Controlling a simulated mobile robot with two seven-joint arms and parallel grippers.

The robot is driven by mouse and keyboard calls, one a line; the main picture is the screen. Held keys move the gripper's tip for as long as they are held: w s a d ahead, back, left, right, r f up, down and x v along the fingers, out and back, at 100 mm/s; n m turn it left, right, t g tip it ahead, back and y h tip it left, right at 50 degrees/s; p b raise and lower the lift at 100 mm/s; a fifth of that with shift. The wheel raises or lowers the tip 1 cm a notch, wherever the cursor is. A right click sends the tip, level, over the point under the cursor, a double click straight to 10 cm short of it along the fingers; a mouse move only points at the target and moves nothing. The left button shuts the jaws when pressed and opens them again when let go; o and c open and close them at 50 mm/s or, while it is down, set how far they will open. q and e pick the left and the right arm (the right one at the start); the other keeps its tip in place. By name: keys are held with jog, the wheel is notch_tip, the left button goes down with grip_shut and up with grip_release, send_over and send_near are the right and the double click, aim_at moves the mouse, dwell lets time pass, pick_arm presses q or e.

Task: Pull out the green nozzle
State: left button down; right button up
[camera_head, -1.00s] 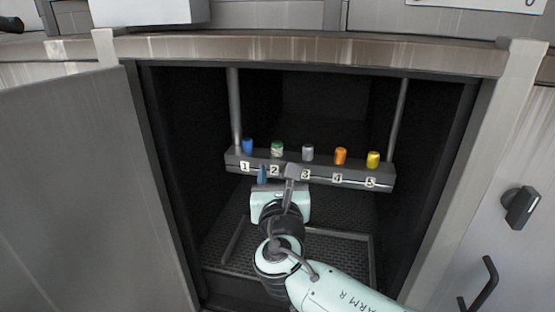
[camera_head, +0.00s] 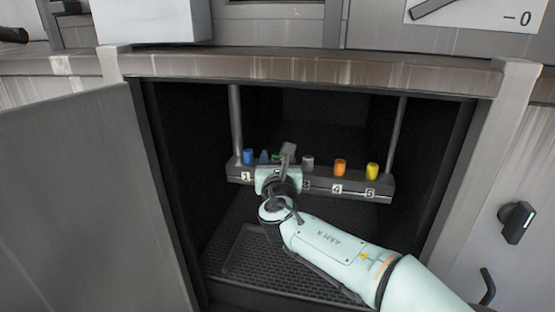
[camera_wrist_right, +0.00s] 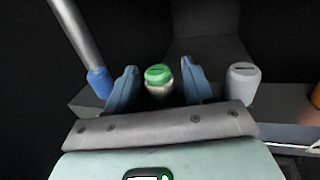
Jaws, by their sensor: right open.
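The green nozzle (camera_wrist_right: 159,76) stands upright on the dark rack bar (camera_head: 320,184), with a pale lower part under its green cap. In the head view only a bit of its green (camera_head: 276,157) shows behind my right gripper. My right gripper (camera_head: 277,158) is at slot 2 inside the cabinet. In the right wrist view its blue fingers (camera_wrist_right: 158,82) are open, one on each side of the green nozzle. I cannot tell whether either finger touches it. My left gripper is not in view.
The blue nozzle (camera_head: 248,157) stands left of the gripper. The grey (camera_head: 308,163), orange (camera_head: 340,168) and yellow (camera_head: 372,172) nozzles stand to the right. Two posts hold the bar. The cabinet walls and the open door (camera_head: 75,200) bound the space. The perforated floor (camera_head: 270,258) is below.

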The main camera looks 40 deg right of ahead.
aim_at(277, 154)
grip_shut()
jog(key=c, duration=0.8)
grip_release()
jog(key=shift+c, duration=0.2)
grip_shut()
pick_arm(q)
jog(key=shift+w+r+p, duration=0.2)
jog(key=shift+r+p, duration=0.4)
pick_arm(e)
jog(key=shift+r, duration=0.75)
